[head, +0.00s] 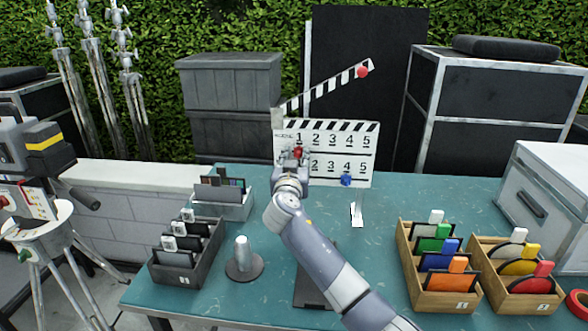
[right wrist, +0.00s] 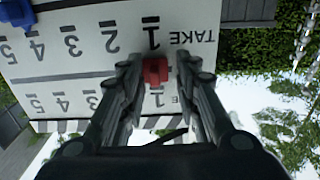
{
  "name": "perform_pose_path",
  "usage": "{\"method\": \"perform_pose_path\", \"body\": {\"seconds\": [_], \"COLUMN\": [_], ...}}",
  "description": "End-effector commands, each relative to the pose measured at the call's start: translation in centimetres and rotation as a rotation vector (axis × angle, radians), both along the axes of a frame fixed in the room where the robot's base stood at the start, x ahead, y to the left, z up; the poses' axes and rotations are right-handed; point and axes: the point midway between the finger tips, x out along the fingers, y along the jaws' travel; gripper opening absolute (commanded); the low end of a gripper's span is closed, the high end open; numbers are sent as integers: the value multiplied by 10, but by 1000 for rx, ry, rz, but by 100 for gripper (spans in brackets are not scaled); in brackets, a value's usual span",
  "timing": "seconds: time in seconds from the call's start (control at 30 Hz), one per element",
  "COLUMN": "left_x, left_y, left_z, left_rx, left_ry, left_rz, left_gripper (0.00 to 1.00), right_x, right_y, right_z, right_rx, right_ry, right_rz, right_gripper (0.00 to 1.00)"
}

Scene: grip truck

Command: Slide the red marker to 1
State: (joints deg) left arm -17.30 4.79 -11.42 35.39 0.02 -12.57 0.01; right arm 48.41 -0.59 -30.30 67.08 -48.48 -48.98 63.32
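A white clapperboard (head: 365,160) stands on the far side of the teal table, with two rows of numbers 1 to 5. The red marker (head: 297,152) is on the board just under the 1 of the upper row. My right gripper (head: 296,158) is at the board's left side. In the right wrist view, where the board is upside down, the gripper (right wrist: 160,62) has its fingers apart on either side of the red marker (right wrist: 155,72). A gap seems to show beside the marker. A blue marker (head: 346,180) sits under the lower row's 4. My left gripper is out of view.
Wooden boxes (head: 405,262) of coloured cards stand at the right of the table (head: 385,215). A dark card box (head: 185,273), a grey tray (head: 235,210) and a round-based post (head: 243,262) stand at the left.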

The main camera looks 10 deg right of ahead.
Motion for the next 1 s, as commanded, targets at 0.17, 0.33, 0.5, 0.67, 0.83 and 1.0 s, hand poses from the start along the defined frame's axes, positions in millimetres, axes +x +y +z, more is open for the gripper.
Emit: {"method": "perform_pose_path", "body": {"seconds": [0.17,0.33,0.5,0.67,0.83,1.0], "left_x": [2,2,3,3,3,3], "left_y": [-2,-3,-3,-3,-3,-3], "left_z": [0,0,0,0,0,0], "left_rx": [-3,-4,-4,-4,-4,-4], "left_ry": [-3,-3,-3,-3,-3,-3], "left_rz": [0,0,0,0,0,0], "left_gripper": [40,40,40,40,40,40], "right_x": [-18,-43,-70,-92,-107,-111], "right_y": [5,12,19,26,30,31], "right_z": [-1,-1,-1,0,0,0], "right_rx": [3,4,4,3,1,0], "right_ry": [0,1,1,1,1,1], "right_rz": [1,0,0,0,-2,-2], "right_gripper": [30,30,30,30,30,30]}}
